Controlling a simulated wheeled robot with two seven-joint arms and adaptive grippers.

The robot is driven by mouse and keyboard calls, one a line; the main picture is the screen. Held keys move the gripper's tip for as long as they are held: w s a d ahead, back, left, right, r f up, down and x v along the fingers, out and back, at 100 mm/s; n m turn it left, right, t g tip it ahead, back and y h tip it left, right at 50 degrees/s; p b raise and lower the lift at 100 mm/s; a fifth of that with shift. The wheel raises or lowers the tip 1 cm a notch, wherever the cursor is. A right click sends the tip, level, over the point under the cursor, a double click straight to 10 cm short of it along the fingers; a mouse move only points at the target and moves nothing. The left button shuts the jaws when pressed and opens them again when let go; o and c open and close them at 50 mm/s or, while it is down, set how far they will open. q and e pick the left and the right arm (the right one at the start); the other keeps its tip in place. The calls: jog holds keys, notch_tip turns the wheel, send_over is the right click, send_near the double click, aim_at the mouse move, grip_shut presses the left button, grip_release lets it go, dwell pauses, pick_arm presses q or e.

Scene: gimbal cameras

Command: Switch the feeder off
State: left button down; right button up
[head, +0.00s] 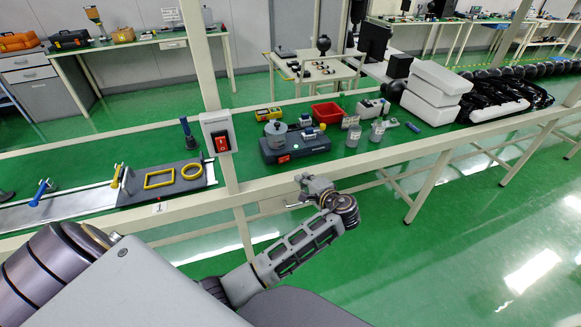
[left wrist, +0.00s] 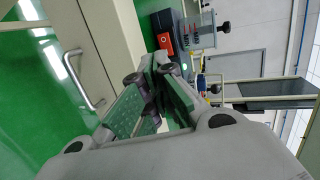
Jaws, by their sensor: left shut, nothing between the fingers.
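My left gripper (head: 316,186) is shut and empty, in front of the bench's front rail, below and right of the dark device. In the left wrist view, its fingers (left wrist: 158,88) are together. A white switch box with a red rocker switch (head: 221,142) is mounted on the bench post, up and left of the gripper. A dark blue-grey device with a round grey bowl (head: 275,130) stands on the bench, with a small orange-red switch (head: 283,158) on its front. An orange-red switch also shows in the left wrist view (left wrist: 164,41). My right gripper is not in view.
The bench rail (head: 380,157) and post (head: 203,60) stand near my arm. A track with yellow frames (head: 160,179) lies left. A red bin (head: 327,112), clear jars (head: 354,136) and white foam blocks (head: 435,92) are on the bench. The green floor in front is clear.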

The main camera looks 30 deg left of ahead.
pick_arm(q)
send_near(282, 160)
jog(key=x, duration=0.4)
jog(key=shift+w+a+f, duration=0.2)
jog(key=shift+a+f, duration=0.05)
jog(key=shift+f, duration=0.1)
jog(key=shift+w+a, duration=0.45)
jog(key=shift+a, duration=0.4)
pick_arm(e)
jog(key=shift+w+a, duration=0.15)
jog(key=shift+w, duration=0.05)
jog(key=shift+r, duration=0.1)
